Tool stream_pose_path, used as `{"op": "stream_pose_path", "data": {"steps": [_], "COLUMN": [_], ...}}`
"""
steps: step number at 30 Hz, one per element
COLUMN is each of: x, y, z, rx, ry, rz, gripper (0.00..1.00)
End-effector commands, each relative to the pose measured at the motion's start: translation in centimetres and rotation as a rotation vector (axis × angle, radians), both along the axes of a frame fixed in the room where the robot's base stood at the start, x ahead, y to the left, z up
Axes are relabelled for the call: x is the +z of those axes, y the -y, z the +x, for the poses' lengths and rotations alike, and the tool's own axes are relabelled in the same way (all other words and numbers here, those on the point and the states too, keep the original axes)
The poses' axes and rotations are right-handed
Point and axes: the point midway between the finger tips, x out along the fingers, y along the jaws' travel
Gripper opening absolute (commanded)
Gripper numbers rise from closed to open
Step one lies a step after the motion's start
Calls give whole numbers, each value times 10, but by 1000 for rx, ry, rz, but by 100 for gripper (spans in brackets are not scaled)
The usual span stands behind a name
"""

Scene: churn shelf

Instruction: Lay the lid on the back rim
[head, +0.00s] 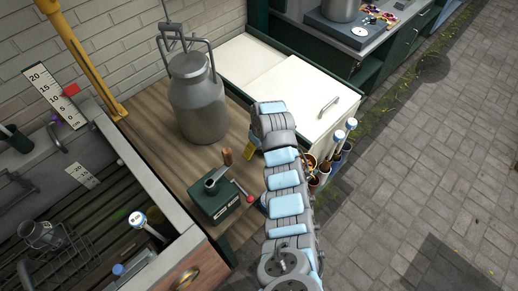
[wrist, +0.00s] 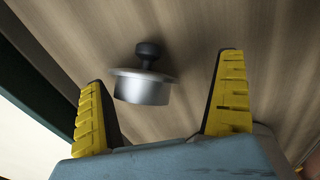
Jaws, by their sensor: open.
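The lid (wrist: 143,86) shows in the wrist view as a grey metal plug with a wider flange and a black knob. It appears against the wooden surface, between and beyond the fingers of my gripper (wrist: 164,68), which is open with nothing held. I cannot pick out the lid in the head view, where my arm covers part of the board. One yellow finger shows there left of my arm, low over the board. A grey metal churn (head: 198,103) with a looped handle stands upright on the board near the wall. I cannot tell which edge is the back rim.
A green box (head: 214,202) with a lever and red knob stands in front of the churn. A white-topped cabinet (head: 303,94) stands right of the board. A sink (head: 151,182) with a wire rack is at left. Brushes in pots (head: 337,158) stand beside the cabinet.

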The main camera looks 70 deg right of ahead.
Motion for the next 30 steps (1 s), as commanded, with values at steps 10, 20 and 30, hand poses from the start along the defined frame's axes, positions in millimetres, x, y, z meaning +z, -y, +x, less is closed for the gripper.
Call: {"op": "stream_pose_path", "data": {"steps": [10,20,30], "x": [55,98,104], "y": [-2,-4,-6], "z": [-6,-10,-11], "rx": [0,0,-1], "ry": [1,3,1], "rz": [-4,-3,1], "gripper": [100,100,100]}}
